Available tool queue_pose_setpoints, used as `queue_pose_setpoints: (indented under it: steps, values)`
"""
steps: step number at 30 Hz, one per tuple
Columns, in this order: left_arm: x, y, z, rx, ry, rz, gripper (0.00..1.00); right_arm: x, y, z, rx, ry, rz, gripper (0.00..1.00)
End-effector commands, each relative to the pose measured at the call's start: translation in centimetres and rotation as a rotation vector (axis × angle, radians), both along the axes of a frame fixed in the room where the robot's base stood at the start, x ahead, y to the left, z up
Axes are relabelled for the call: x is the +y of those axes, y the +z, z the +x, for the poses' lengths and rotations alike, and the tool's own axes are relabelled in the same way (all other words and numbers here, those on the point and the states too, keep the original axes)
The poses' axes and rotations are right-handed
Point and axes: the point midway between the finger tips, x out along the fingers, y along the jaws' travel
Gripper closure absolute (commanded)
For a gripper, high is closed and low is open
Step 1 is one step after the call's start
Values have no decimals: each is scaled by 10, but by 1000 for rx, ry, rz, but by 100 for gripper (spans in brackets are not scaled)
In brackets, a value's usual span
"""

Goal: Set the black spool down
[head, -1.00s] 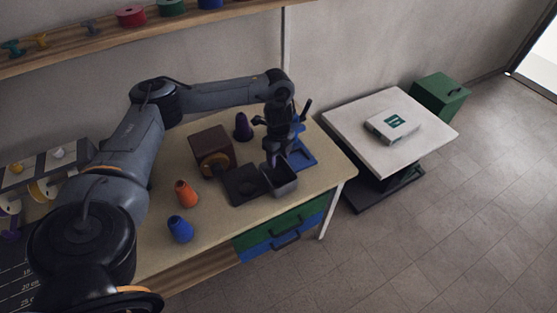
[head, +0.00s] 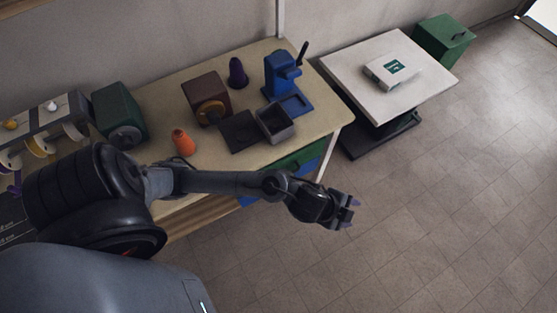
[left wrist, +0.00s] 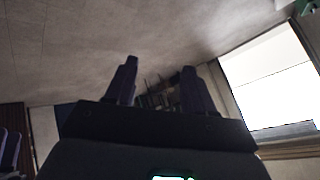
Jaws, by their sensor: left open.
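I cannot make out a black spool in either view. My left gripper (head: 350,210) is held out over the floor, in front of and to the right of the workbench. In the left wrist view its two fingers (left wrist: 160,82) stand apart with nothing between them. A small grey open box (head: 276,123) sits on the bench beside a flat black square (head: 240,131); the box's inside is dark, and I cannot tell whether anything lies in it. My right gripper is not in view.
On the workbench (head: 310,107) stand a blue press (head: 280,73), a brown box with a round wooden front (head: 203,97), a purple cone (head: 237,72), an orange cone (head: 183,142) and a green machine (head: 117,112). A white-topped table (head: 350,58) carries a white box (head: 391,71).

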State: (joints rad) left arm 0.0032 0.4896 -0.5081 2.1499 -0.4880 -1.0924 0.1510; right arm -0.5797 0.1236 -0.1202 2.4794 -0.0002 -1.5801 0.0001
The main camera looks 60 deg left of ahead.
Motion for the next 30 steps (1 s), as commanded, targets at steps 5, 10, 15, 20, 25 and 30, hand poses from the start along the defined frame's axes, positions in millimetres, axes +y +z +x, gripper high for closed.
queue_pose_setpoints:
  steps: [5,10,15,20,25,30]
  values:
    - [43,2,-53,179,389,-123,46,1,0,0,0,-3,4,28]
    - [89,-6,-108,355,667,-169,46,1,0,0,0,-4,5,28]
    - [113,-11,-144,462,812,-184,46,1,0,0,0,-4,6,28]
    - [120,-11,-154,491,851,-187,46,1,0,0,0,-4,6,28]
    - [120,-12,-154,490,851,-186,46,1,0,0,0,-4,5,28]
    - [119,-9,-154,489,850,-186,46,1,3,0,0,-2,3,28]
